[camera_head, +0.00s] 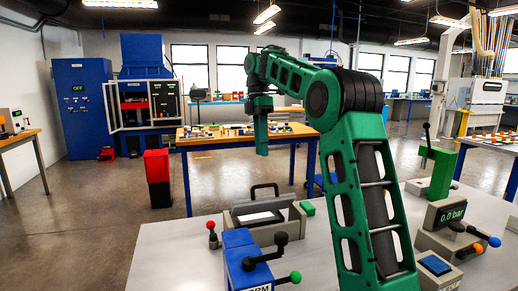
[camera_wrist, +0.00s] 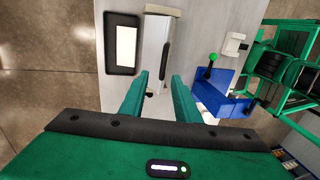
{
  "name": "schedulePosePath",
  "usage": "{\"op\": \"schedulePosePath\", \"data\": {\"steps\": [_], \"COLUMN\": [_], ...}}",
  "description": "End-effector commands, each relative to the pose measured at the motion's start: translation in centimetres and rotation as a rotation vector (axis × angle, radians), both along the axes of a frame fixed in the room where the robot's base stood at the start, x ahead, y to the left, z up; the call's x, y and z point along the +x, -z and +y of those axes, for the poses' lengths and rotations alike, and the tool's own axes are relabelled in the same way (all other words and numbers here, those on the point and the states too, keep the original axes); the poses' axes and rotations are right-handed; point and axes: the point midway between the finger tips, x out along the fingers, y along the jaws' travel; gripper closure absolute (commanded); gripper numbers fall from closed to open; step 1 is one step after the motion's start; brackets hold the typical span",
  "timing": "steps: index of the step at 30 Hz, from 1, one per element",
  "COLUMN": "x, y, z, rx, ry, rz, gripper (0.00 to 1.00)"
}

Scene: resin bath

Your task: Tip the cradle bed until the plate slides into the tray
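My gripper (camera_head: 262,150) points down above the far side of the grey table in the head view. In the wrist view its two green fingers (camera_wrist: 160,76) stand apart with nothing held between them. The pale grey cradle bed (camera_wrist: 153,42) lies beyond the fingertips, with a dark bar along its right side. Left of it is a black-rimmed tray (camera_wrist: 108,45) with a pale inside. In the head view the cradle and tray group (camera_head: 240,222) shows a black loop and a pale panel. I cannot tell the plate apart from the pale surfaces.
A blue block (camera_head: 238,258) with a black lever and green knob stands in front. A red-knobbed lever (camera_head: 212,235) is left of the cradle. A pressure readout (camera_head: 450,216) and a green stand (camera_head: 437,172) are at right. The table's left corner is clear.

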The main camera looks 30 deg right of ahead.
Motion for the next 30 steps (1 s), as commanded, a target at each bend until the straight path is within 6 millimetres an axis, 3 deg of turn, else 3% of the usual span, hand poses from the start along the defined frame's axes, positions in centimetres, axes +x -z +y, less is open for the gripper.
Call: {"op": "schedulePosePath", "data": {"steps": [5,9,13,22,30], "x": [0.0,0.0,0.0,-0.4,-1.7], "y": [0.0,0.0,0.0,0.3,0.3], "z": [0.0,0.2,1.1,3.0,1.9], "rx": [0.0,-0.005,-0.027,-0.065,0.011], "ry": [0.0,0.02,0.145,0.767,1.319], "rz": [0.0,-0.006,-0.053,-0.277,-0.46], "gripper": [0.71,0.99,1.0,1.0,1.0]}}
